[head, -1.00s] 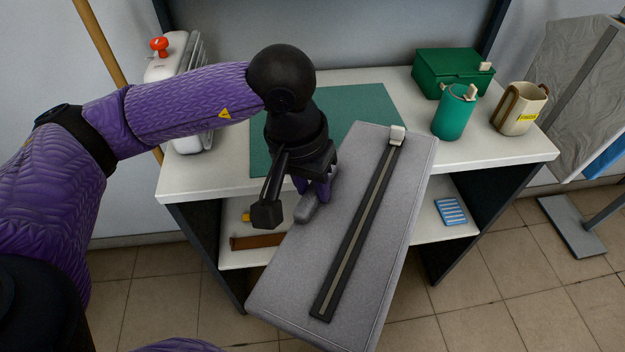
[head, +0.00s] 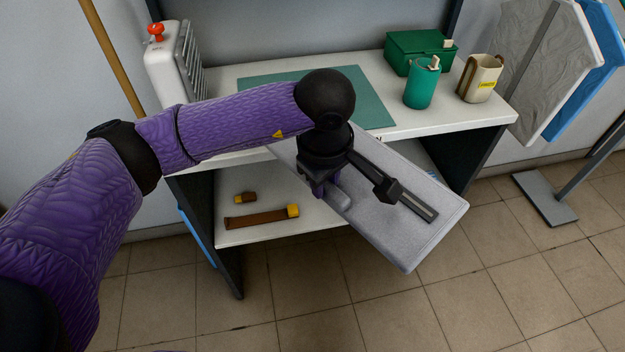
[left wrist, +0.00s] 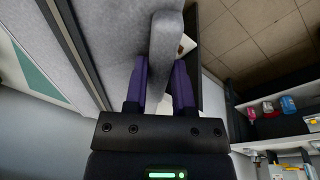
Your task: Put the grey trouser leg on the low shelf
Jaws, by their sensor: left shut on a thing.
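The grey trouser leg (head: 375,225) looks like a flat, padded grey slab with a dark strip along its face and a grey grip bar on its side. It is tilted in front of the bench, its far end below the tabletop edge and its near end over the floor. My left gripper (head: 327,194) is shut on its grip bar, which shows between the purple fingers in the left wrist view (left wrist: 160,75). The low shelf (head: 233,190) is a white board under the tabletop; the slab hides its right part. My right gripper is not in view.
A brown rod with a yellow end (head: 260,217) and a small brown piece (head: 244,198) lie on the shelf's left part. Dark side panels (head: 484,155) bound the shelf. Above are a green mat (head: 370,98), green box (head: 418,52), green canister (head: 421,85) and beige mug (head: 480,78).

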